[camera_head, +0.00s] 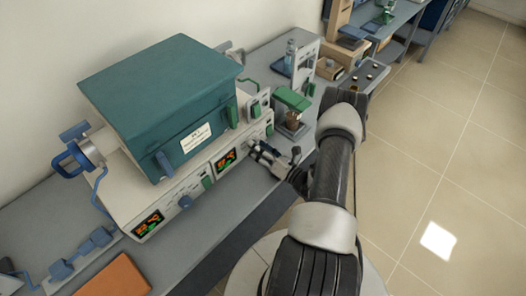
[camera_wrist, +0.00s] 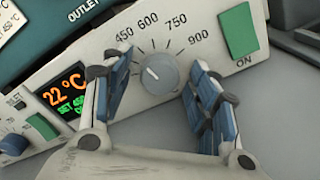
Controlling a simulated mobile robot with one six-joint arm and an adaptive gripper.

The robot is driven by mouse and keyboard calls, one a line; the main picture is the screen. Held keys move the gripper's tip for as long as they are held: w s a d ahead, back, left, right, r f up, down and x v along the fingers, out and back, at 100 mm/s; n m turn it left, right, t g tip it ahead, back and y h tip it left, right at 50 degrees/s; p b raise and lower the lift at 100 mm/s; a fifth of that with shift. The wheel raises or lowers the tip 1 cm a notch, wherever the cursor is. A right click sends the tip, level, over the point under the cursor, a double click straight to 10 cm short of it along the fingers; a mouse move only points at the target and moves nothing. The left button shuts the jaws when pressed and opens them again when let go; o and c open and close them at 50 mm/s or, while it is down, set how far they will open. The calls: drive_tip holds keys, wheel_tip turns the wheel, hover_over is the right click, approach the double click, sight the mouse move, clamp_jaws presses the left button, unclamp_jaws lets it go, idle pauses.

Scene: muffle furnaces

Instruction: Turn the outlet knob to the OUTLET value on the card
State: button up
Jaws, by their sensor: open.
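The grey outlet knob (camera_wrist: 159,74) sits on the pale panel in the wrist view, under a dial marked 450, 600, 750 and 900. Its white pointer mark leans to the upper left, toward the 450 side. My gripper (camera_wrist: 160,78) is open, with one finger on each side of the knob; contact cannot be told. In the head view my gripper (camera_head: 257,152) is at the right part of the furnace front and covers the knob. A white card (camera_head: 195,138) is on the teal furnace front, its text too small to read. The display (camera_wrist: 66,92) shows 22 °C and a SET line, apparently 450.
A green ON switch (camera_wrist: 239,30) is right of the dial. A blue knob (camera_wrist: 13,144) and a green switch (camera_wrist: 43,126) lie to the left. The teal furnace (camera_head: 160,90) stands above the panel. A green-topped item (camera_head: 293,98) stands to the right on the bench.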

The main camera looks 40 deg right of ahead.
drive_tip(key=s, duration=0.8)
drive_tip(key=s+d, duration=0.1)
drive_tip(key=s, duration=0.3)
drive_tip(key=shift+w+r, duration=0.1)
drive_tip(key=w+a+r+n+g+y, duration=0.3)
drive_tip(key=a+r+n+g+y, duration=0.15)
drive_tip(key=a+r+n, duration=0.3)
drive_tip(key=w+a+r+n+g+y, duration=0.3)
drive_tip(key=a+r+n+g+y, duration=0.1)
drive_tip(key=a+r+n+y, duration=0.3)
drive_tip(key=s+a+r+n+g+h, duration=0.3)
drive_tip(key=s+a+r+n+g, duration=0.2)
drive_tip(key=a+r+n+g, duration=0.5)
drive_tip(key=s+a+r+n+t+h, duration=0.3)
drive_tip(key=s+r+n+h, duration=0.6)
drive_tip(key=n, duration=1)
drive_tip(key=shift+s+a+t+h, duration=0.2)
drive_tip(key=shift+s+t+h, duration=0.25)
drive_tip(key=shift+t, duration=0.7)
drive_tip(key=shift+w+f, duration=0.1)
